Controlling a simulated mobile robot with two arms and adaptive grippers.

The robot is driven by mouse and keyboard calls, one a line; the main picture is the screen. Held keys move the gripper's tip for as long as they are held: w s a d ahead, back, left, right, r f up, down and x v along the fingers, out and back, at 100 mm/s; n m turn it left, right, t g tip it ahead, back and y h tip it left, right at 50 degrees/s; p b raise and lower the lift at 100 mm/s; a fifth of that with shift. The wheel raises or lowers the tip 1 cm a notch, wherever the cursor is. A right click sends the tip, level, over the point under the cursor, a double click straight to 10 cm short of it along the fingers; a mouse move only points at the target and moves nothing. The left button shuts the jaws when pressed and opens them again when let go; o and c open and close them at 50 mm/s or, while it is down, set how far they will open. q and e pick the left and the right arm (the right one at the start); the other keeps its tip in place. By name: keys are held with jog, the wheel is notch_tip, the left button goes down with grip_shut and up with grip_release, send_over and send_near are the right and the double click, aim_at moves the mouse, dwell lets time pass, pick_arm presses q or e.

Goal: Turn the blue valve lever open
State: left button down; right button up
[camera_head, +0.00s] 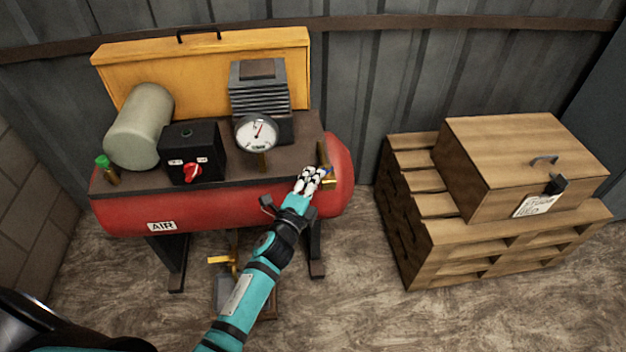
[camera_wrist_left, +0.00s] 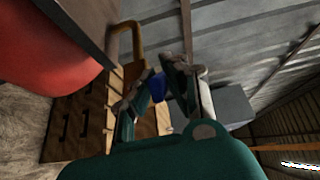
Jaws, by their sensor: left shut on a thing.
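The blue valve lever (camera_wrist_left: 157,86) shows between the fingers of my left gripper (camera_wrist_left: 155,92) in the left wrist view. In the head view my left gripper (camera_head: 311,180) is at the right end of the red air tank, shut on the lever, with only a small bit of blue (camera_head: 328,171) showing beside the fingertips. A brass fitting (camera_head: 328,184) sits just below the fingertips. The fingers hide most of the lever, so its exact angle cannot be told. My right gripper is not in view.
The red compressor tank (camera_head: 120,212) carries a pressure gauge (camera_head: 256,133), a black box with a red knob (camera_head: 192,172) and a grey cylinder (camera_head: 140,125). A wooden crate (camera_head: 480,180) stands on pallets (camera_head: 440,250) at right. Bare floor lies between tank and pallets.

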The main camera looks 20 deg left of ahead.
pick_arm(q)
jog(key=c, duration=1.4)
grip_release()
jog(key=s, duration=1.2)
jog(key=shift+a, duration=0.35)
jog(key=shift+c, duration=0.3)
